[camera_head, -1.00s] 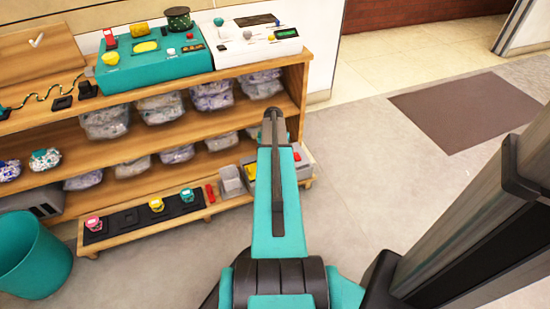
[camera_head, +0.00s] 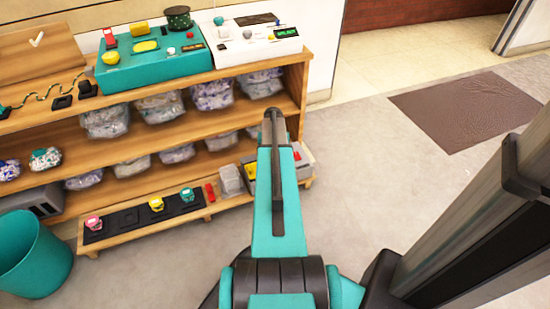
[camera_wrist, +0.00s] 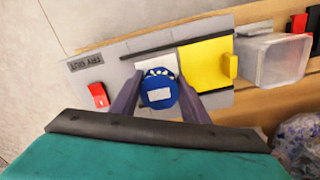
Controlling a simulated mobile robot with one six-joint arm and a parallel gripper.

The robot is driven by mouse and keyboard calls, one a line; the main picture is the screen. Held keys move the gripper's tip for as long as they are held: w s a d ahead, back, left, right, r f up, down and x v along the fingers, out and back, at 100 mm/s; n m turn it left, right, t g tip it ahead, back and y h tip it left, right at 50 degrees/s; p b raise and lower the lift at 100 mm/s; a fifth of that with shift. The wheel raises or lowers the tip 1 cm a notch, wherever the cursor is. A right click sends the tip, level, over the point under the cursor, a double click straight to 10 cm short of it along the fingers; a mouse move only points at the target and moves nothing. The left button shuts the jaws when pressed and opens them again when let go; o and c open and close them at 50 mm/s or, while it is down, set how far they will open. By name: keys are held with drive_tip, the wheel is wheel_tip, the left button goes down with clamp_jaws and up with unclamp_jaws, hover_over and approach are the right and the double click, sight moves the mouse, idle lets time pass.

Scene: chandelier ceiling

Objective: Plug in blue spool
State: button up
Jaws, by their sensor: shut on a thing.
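A blue spool (camera_wrist: 157,92) with a white label and a toothed rim shows in the wrist view. My gripper (camera_wrist: 159,80) is shut on it, one finger on each side. The spool is over the white square (camera_wrist: 150,63) on a grey unit (camera_wrist: 112,68) marked "TRY OUT", covering part of that square. I cannot tell whether it is fully seated. The unit also has a red switch (camera_wrist: 98,95) and a yellow panel (camera_wrist: 207,65). In the head view my arm hides the spool and the gripper, and the grey unit (camera_head: 305,158) shows only partly behind it.
A clear box (camera_wrist: 272,60) stands right beside the unit. In the head view, a dark strip (camera_head: 125,220) carries pink, yellow and teal spools on the low shelf. Bagged items fill the shelves above. A teal bin (camera_head: 32,255) stands left.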

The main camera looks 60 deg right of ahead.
drive_tip(key=shift+f, duration=0.35)
idle(0.6)
drive_tip(key=o, duration=1.2)
drive_tip(key=o, duration=0.4)
drive_tip(key=shift+r, duration=0.2)
drive_tip(key=shift+r+p, duration=2.8)
drive_tip(key=shift+r, duration=0.8)
clamp_jaws()
